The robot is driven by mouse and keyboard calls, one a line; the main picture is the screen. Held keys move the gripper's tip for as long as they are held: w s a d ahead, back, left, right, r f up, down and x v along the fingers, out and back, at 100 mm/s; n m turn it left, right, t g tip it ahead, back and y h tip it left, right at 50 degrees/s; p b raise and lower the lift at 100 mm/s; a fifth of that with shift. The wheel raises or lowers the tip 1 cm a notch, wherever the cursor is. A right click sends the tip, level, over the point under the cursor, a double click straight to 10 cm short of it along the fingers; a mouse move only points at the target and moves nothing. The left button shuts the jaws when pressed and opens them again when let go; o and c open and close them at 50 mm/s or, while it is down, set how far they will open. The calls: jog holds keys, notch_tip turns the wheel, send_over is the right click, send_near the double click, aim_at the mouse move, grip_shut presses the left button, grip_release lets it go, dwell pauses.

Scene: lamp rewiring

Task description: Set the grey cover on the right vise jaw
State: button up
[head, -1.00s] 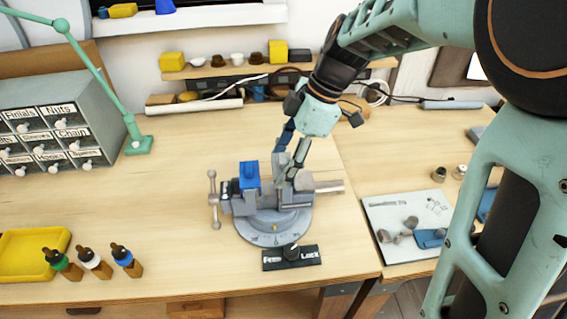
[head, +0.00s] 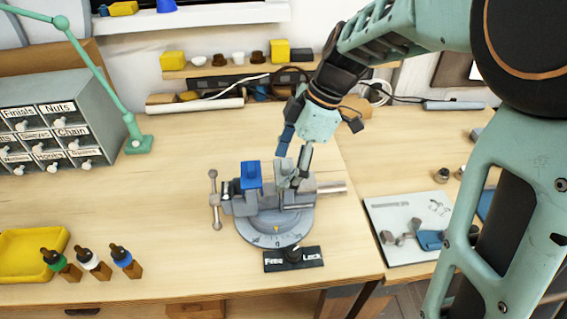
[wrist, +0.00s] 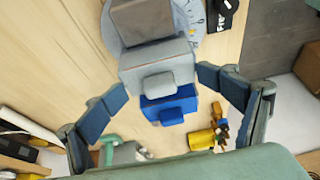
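The vise (head: 270,222) stands on the bench on a round grey base. A blue cover (head: 250,174) sits upright on its left jaw. The grey cover (head: 283,172) stands upright on the right jaw (head: 300,198), facing the blue one. Whether it is fully seated I cannot tell. My gripper (head: 292,163) is open just above the vise, its fingers spread to either side of the grey cover. In the wrist view, the grey cover (wrist: 157,62) and blue cover (wrist: 168,108) lie between the spread fingers, with clear gaps to the grey one.
A Free/Lock plate (head: 293,259) with a black knob lies in front of the vise. Dropper bottles (head: 95,263) and a yellow tray (head: 32,252) are at front left. A white board with small parts (head: 405,215) lies to the right. A drawer cabinet (head: 60,125) stands left.

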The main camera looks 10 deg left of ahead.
jog(key=shift+d+r, duration=0.2)
dwell(0.3)
jog(key=shift+r, duration=0.15)
jog(key=v, duration=1.1)
jog(key=shift+d+r, duration=0.25)
jog(key=shift+d, duration=0.05)
jog(key=s+a+p+v, duration=0.1)
jog(key=p+v, duration=0.5)
jog(key=v, duration=0.2)
jog(key=shift+w+d+r+p, duration=0.15)
jog(key=shift+w+r+p, duration=0.25)
jog(key=shift+r, duration=0.2)
jog(key=shift+w+f, duration=0.1)
